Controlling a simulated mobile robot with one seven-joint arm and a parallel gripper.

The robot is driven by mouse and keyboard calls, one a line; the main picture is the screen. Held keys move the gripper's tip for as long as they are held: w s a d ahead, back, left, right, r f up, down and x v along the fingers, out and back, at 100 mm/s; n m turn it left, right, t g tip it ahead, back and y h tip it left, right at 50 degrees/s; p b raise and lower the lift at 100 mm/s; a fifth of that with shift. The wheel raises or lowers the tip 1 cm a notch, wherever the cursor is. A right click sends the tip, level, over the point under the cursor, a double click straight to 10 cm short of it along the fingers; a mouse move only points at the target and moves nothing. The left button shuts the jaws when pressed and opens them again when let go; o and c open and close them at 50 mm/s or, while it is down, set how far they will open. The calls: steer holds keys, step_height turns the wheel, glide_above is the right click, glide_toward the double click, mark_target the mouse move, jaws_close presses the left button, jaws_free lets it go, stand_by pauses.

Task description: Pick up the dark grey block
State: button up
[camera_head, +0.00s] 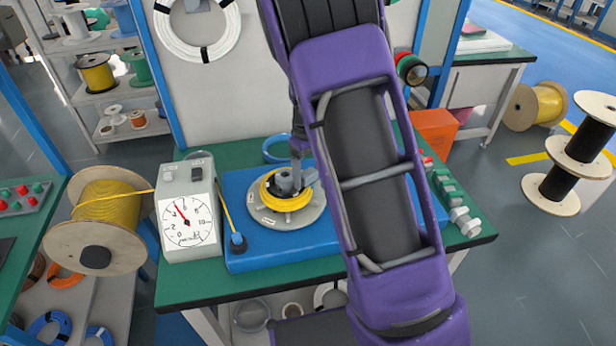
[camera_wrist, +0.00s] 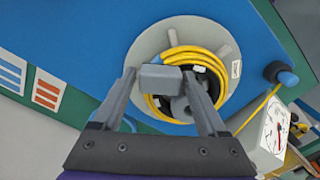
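The dark grey block (camera_wrist: 161,77) shows in the wrist view between the two fingertips of my gripper (camera_wrist: 160,76), one finger against each side. It overlaps the inside of the yellow cable coil (camera_wrist: 212,62), and a dark round hub (camera_wrist: 181,106) shows behind it. In the head view my gripper (camera_head: 297,160) points down at the coil (camera_head: 268,190), with a grey piece (camera_head: 285,180) by the fingertips. The coil lies on a round grey disc (camera_head: 290,215) on a blue base (camera_head: 250,257). I cannot tell whether the block is clear of what lies under it.
A white dial gauge (camera_head: 188,225) stands left of the blue base. A blue-capped post (camera_head: 238,242) guides the yellow cable beside the disc. A yellow spool (camera_head: 103,215) is at the left. The green table's front edge is clear.

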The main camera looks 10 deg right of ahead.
mark_target(308, 173)
jaws_close()
step_height(308, 173, up, 10)
steer(key=shift+r+p, duration=0.1)
steer(key=shift+p, duration=0.25)
steer(key=shift+c, duration=1.4)
jaws_free()
steer(key=c, duration=0.7)
